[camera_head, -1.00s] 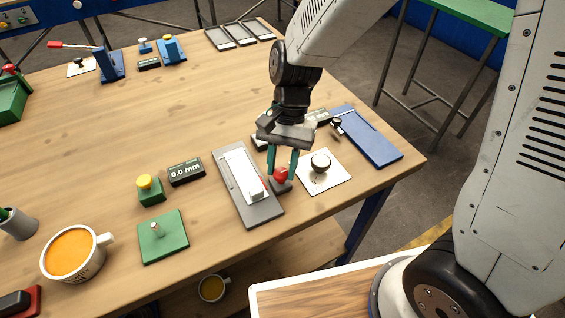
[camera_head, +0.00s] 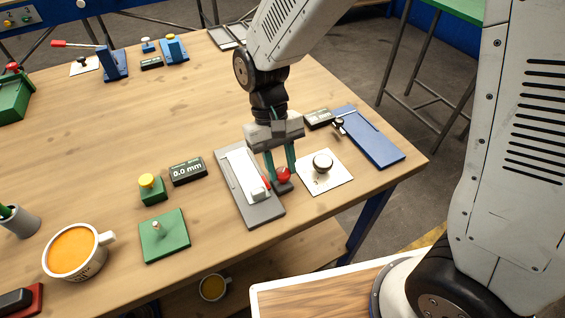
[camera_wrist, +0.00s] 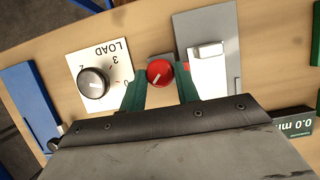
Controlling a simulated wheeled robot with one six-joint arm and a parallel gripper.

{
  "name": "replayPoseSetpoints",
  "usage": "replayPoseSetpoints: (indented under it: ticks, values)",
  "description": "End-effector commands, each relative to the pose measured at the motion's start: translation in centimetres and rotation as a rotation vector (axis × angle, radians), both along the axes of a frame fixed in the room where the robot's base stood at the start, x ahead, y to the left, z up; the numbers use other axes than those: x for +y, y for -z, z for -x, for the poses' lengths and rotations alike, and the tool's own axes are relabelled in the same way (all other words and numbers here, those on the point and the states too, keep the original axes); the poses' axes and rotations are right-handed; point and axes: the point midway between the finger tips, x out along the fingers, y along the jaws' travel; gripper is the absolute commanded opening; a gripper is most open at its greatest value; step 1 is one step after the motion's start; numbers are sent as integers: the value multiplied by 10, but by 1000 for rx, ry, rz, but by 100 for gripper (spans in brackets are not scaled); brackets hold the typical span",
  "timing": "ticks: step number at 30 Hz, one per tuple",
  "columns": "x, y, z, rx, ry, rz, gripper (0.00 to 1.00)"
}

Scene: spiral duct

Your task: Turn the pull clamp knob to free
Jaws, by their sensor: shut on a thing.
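The red round knob (camera_head: 283,174) sits on a small dark base at the right side of a grey plate (camera_head: 263,214) with a white slider (camera_head: 241,172). My gripper (camera_head: 280,176) is over it, pointing down, with its green fingers on either side of the knob. In the wrist view the red knob (camera_wrist: 160,73) sits between the fingertips (camera_wrist: 161,78), shut on it. A white pointer line on the knob runs diagonally. Any lettering around the knob is hidden or too small to read. The grey plate also shows in the wrist view (camera_wrist: 215,25).
A white LOAD dial card (camera_head: 337,181) with a black knob lies just right. A blue plate (camera_head: 372,143) is beyond it. A 0.0 mm display (camera_head: 187,171), a green block with a yellow button (camera_head: 152,189) and a mug (camera_head: 78,262) stand left.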

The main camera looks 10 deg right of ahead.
Motion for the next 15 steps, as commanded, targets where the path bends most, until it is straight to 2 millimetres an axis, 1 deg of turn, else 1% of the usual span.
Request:
replayPoseSetpoints:
  ticks: [15]
  values:
    - [4, -1, 1, -3, -484, -1, 9]
